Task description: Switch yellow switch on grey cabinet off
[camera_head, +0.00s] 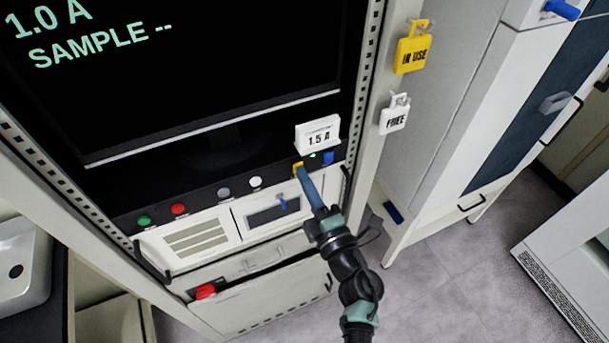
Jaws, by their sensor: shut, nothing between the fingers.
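The yellow switch (297,168) sits on the dark control strip of the grey cabinet (362,80), below the white "1.5 A" sign. My gripper (302,174) is shut, with its blue fingers reaching up to the yellow switch. The fingertips are at or touching its lower edge; I cannot tell whether they press it. The fingers partly cover the switch, so its position is unclear. A small green light (313,156) glows just right of the switch.
A blue switch (327,158) is close on the right. White (255,182), grey, red (179,209) and green (144,221) buttons line the strip to the left. The "1.5 A" sign (318,134) stands just above. Yellow "IN USE" (412,48) and white "FREE" (395,115) tags hang right.

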